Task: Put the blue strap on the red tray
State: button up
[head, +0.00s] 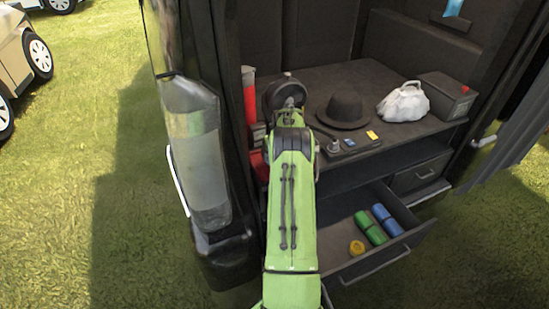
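A blue roll (387,220), which looks like the blue strap, lies in the right part of the open drawer (333,212). A red piece (258,166) shows beside the left edge of my arm, below the shelf top. It may be the red tray, but most of it is hidden. My green arm reaches up the middle of the view, and its far end, my gripper (289,99), is over the left part of the shelf top, away from the drawer. Its fingers cannot be made out, and I see nothing held.
A green roll (370,228) and a yellow roll (357,248) lie left of the blue roll. The shelf top holds a dark hat (345,108), a white bag (404,102), a dark box (446,95) and a red cylinder (250,97). A cabinet side wall stands left.

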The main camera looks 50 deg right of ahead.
jog(key=shift+f, duration=0.65)
jog(key=shift+r, duration=0.1)
jog(key=o, duration=1.3)
jog(key=shift+r, duration=0.3)
jog(key=p+v, duration=0.2)
jog(key=v, duration=0.9)
jog(key=shift+s+a+r+p, duration=0.1)
jog(key=shift+s+r+p, duration=0.1)
jog(key=shift+p, duration=0.1)
